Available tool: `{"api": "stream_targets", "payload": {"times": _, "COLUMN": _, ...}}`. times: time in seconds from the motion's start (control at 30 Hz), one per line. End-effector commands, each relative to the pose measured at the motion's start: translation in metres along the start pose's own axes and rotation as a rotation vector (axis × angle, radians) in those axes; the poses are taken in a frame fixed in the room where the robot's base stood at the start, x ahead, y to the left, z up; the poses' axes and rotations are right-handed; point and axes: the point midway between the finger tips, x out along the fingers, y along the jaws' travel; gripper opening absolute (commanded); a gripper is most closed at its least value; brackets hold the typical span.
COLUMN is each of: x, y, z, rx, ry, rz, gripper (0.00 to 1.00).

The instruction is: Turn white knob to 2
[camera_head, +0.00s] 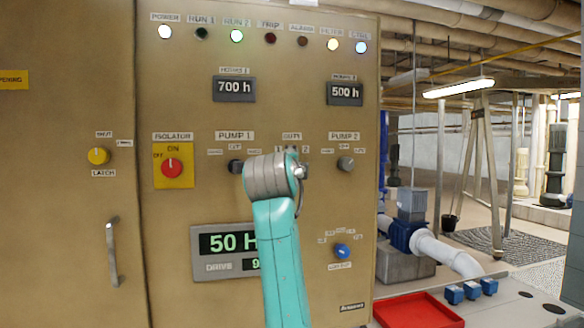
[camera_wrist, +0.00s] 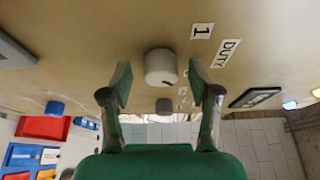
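The white knob (camera_wrist: 161,68) stands out from the tan panel in the wrist view, with a small dark mark on its lower right edge. A "1" label (camera_wrist: 201,31) and a "DUTY" label (camera_wrist: 228,53) are beside it. The 2 label (camera_head: 307,151) shows in the head view, under the DUTY sign, where my arm hides the knob. My gripper (camera_wrist: 160,84) is open, one finger on each side of the knob, with visible gaps. How far the fingertips reach along it is unclear.
A grey PUMP 2 knob (camera_head: 345,163), a dark PUMP 1 knob (camera_head: 236,166), a red isolator knob (camera_head: 172,168) and a blue knob (camera_head: 341,250) surround the arm on the panel. A red tray (camera_head: 415,312) lies at lower right.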

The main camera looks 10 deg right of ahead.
Motion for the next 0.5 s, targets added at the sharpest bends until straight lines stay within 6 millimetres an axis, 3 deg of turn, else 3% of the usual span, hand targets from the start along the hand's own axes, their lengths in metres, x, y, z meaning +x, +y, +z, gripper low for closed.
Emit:
{"api": "stream_targets", "payload": {"times": 0.27, "x": -0.009, "y": -0.001, "z": 0.001, "rx": 0.0, "ry": -0.001, "rz": -0.002, "gripper": 0.62}}
{"api": "stream_targets", "payload": {"times": 0.5, "x": -0.051, "y": -0.001, "z": 0.002, "rx": 0.001, "ry": -0.003, "rz": -0.004, "gripper": 0.62}}
